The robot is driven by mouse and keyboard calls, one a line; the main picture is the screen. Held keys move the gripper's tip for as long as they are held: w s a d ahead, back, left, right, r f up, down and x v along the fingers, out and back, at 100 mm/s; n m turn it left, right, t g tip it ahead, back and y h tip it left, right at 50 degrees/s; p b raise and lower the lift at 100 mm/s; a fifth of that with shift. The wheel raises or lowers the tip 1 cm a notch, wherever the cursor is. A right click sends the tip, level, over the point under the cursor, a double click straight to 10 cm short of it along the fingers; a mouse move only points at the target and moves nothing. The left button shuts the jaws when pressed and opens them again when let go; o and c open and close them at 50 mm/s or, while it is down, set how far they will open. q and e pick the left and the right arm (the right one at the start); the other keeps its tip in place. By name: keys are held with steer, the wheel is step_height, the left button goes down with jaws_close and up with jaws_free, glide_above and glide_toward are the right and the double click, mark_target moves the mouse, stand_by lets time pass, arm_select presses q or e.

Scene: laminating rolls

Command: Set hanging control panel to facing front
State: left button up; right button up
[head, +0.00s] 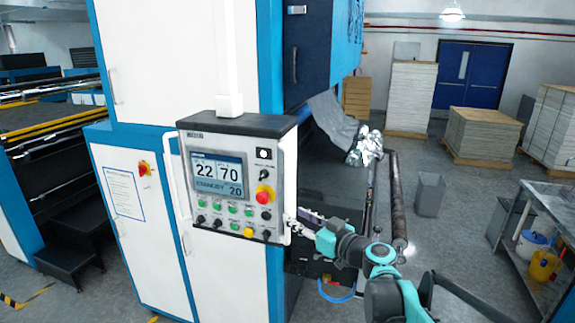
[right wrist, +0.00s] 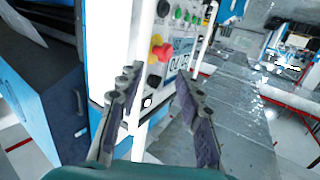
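The hanging control panel (head: 236,183) is a grey and white box under a white vertical post (head: 226,50). Its face, with a lit screen, a red knob and several buttons, is turned toward my head camera, slightly angled. White bar handles run down its sides; the left one (head: 171,180) is clear. My right gripper (head: 303,223) is at the panel's lower right edge. In the right wrist view its two fingers (right wrist: 157,82) are apart, with a white bar (right wrist: 142,125) between them, close to the left finger; contact cannot be told. My left gripper is out of view.
A blue and white machine cabinet (head: 180,45) stands right behind the panel. A roller (head: 397,200) is beyond my right arm. A grey bin (head: 429,194), pallet stacks (head: 412,95) and a metal table (head: 553,197) stand right. Open floor lies between.

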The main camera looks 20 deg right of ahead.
mark_target(289, 193)
arm_select(q)
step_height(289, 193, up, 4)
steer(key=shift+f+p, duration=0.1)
steer(key=shift+p, duration=1.15)
arm_select(e)
steer(key=w+r, duration=0.3)
steer(key=w, duration=0.5)
steer(key=shift+w+a+r+t, duration=0.3)
steer(key=shift+a+r+t, duration=0.05)
steer(key=shift+t, duration=0.05)
steer(key=shift+c, duration=0.4)
jaws_close()
